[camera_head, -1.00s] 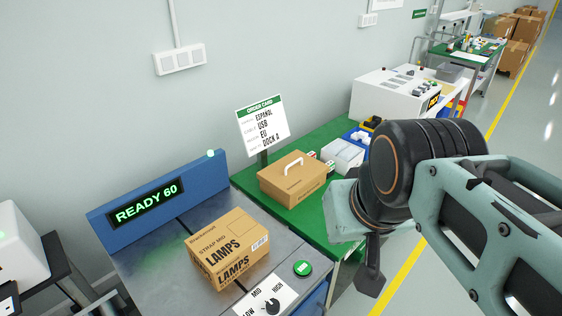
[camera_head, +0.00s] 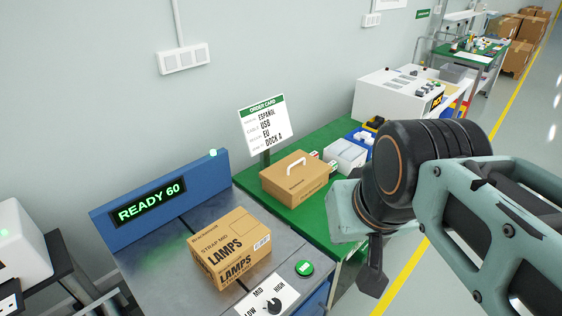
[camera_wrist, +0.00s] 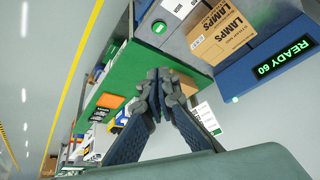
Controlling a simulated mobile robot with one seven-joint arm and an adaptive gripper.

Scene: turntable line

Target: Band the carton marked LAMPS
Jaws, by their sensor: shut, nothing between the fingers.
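The carton marked LAMPS (camera_head: 231,249), tan cardboard also printed STRAP MID, sits on the grey metal top of the banding machine (camera_head: 183,238). No band shows on its visible faces. The machine's display (camera_head: 149,203) reads READY 60. A green button (camera_head: 304,268) is right of the carton. A LOW/MID/HIGH dial (camera_head: 271,305) is at the bottom edge; its setting is unclear. My gripper (camera_head: 373,280) is right of the machine, apart from the carton. In the wrist view my gripper (camera_wrist: 158,78) is shut and empty; the carton (camera_wrist: 222,30) shows beyond it.
A green bench (camera_head: 335,203) adjoins the machine. It holds a handled carton (camera_head: 294,181), an order card (camera_head: 263,124) on a stand, and white and blue bins. A white machine (camera_head: 395,97) stands behind. A yellow floor line (camera_head: 403,272) runs along the clear aisle.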

